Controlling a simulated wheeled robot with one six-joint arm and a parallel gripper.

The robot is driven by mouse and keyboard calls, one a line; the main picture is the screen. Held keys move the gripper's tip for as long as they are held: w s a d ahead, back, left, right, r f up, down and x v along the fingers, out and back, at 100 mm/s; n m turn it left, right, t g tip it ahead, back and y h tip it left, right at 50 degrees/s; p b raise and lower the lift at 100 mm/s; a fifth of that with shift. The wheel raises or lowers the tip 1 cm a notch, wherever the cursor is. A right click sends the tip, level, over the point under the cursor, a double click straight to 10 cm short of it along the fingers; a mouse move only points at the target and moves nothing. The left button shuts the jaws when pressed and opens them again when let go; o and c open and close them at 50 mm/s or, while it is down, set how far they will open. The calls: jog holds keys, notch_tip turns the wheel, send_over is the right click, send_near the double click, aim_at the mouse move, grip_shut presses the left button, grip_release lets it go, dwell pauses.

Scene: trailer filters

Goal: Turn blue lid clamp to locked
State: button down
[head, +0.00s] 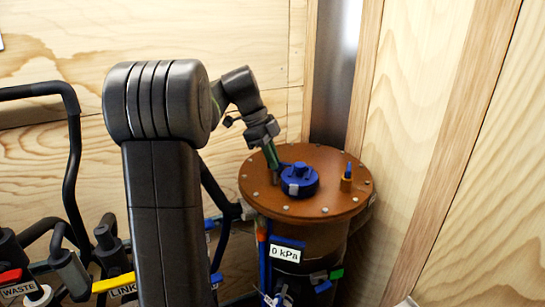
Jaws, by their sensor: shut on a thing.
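The blue lid clamp (299,180) is a round blue knob with a pale patch on its front, on top of the brown-orange round lid (318,208) of a filter vessel. My gripper (273,175) reaches down from the upper left to the left side of the clamp. It is shut on a part there that looks like the clamp's blue handle, though the fingertips are small and partly hide it. I cannot read any locked or unlocked marking.
A small orange fitting with a blue tip (347,178) stands on the lid to the right of the clamp. A "0 kPa" label (285,252) is on the vessel's front. Wooden walls close in behind and right.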

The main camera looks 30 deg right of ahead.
dwell(0.4)
jog(key=c, duration=1.5)
grip_release()
jog(key=shift+c, duration=0.2)
jog(key=shift+r, duration=0.1)
jog(key=v, duration=1.3)
jog(key=shift+a+r, duration=0.15)
jog(key=shift+r, duration=0.1)
jog(key=shift+w, duration=0.1)
jog(key=x, duration=1.3)
jog(key=shift+d+f, duration=0.2)
jog(key=shift+f, duration=0.15)
jog(key=shift+r, duration=0.1)
